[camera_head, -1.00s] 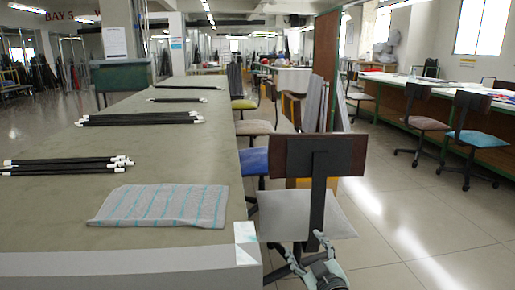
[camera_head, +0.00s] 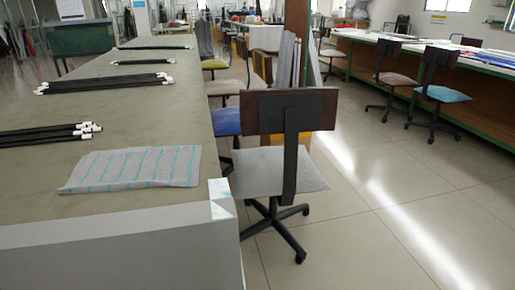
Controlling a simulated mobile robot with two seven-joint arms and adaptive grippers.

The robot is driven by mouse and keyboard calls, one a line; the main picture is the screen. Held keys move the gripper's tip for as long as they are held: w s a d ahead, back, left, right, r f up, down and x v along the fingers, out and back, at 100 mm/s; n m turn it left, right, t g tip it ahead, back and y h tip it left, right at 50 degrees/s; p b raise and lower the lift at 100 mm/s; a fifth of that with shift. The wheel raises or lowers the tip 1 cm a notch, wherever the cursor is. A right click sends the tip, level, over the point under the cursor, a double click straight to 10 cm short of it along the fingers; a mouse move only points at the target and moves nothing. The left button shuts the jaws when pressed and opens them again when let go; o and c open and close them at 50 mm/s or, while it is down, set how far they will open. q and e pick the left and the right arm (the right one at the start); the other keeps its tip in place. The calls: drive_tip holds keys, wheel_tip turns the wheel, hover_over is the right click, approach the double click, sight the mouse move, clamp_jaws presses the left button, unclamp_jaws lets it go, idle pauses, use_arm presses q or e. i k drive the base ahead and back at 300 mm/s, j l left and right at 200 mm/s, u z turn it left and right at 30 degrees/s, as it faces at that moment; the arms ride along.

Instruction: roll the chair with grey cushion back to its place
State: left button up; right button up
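The chair with the grey cushion (camera_head: 272,172) stands on the floor just right of the long table's near right corner. Its dark brown backrest (camera_head: 262,111) faces me on a black upright. Its black star base (camera_head: 275,222) with casters shows below the seat. The left edge of the cushion is close to the table's side; I cannot tell whether they touch. Neither of my grippers shows in this view.
The long table (camera_head: 150,206) fills the left, with a striped grey cloth (camera_head: 133,168) and dark rods (camera_head: 106,84) on it. A blue-cushioned chair (camera_head: 227,121) stands behind the grey one. Chairs (camera_head: 440,92) line a bench at right. The right floor (camera_head: 370,235) is clear.

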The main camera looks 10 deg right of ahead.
sight(273, 218)
drive_tip(key=l+u, duration=0.35)
drive_tip(key=i+l+u, duration=0.1)
drive_tip(key=l+u, duration=0.15)
drive_tip(key=u, duration=0.15)
drive_tip(key=l+u, duration=0.15)
drive_tip(key=l, duration=0.4)
drive_tip(key=l+u, duration=0.2)
drive_tip(key=l, duration=0.35)
drive_tip(key=k+l, duration=0.1)
drive_tip(key=l, duration=0.95)
drive_tip(key=k+l+u, duration=0.1)
drive_tip(key=l, duration=0.45)
drive_tip(key=k+l, duration=0.15)
drive_tip(key=l, duration=0.4)
drive_tip(key=k+l, duration=0.1)
drive_tip(key=l, duration=0.4)
drive_tip(key=k+l, duration=0.1)
drive_tip(key=l, duration=0.45)
drive_tip(key=u, duration=0.05)
